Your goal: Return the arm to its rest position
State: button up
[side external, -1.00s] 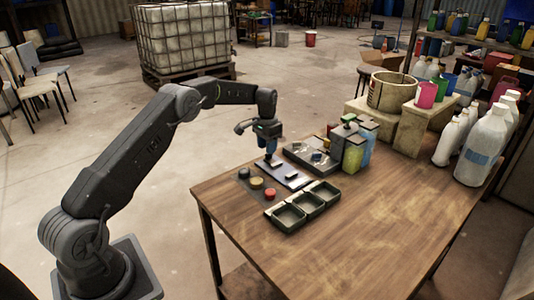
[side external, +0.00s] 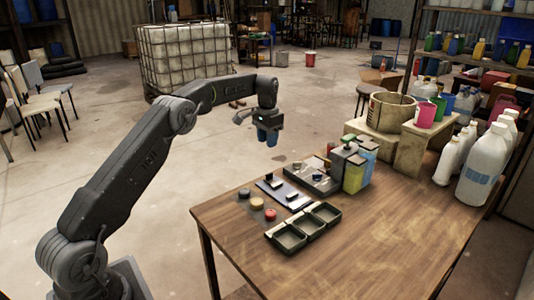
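My gripper (side external: 268,136) hangs from the dark grey arm, fingers pointing down, in the air beyond the far left edge of the wooden table (side external: 375,248).
On the table are a dark three-compartment tray (side external: 288,239), several round caps including a red one (side external: 270,215), a flat plate with small pieces, a shallow grey tray (side external: 330,186) and coloured containers (side external: 353,178). White bottles (side external: 483,165) stand right.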

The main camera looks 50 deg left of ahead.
jog(key=s+d+r+t, duration=0.3)
jog(key=s+d+r, duration=1.2)
jog(key=r, duration=0.1)
jog(key=s+d+f+t, duration=0.1)
jog(key=s+d+f, duration=0.1)
jog(key=s, duration=0.5)
jog(key=s+d+f, duration=0.2)
jog(key=s+d, duration=0.1)
jog(key=s, duration=0.5)
jog(key=s+d+f+t, duration=0.1)
jog(key=s+d+f, duration=0.1)
jog(key=s, duration=0.5)
jog(key=shift+s+d+t, duration=0.15)
jog(key=shift+d+t, duration=0.15)
jog(key=shift+d, duration=0.3)
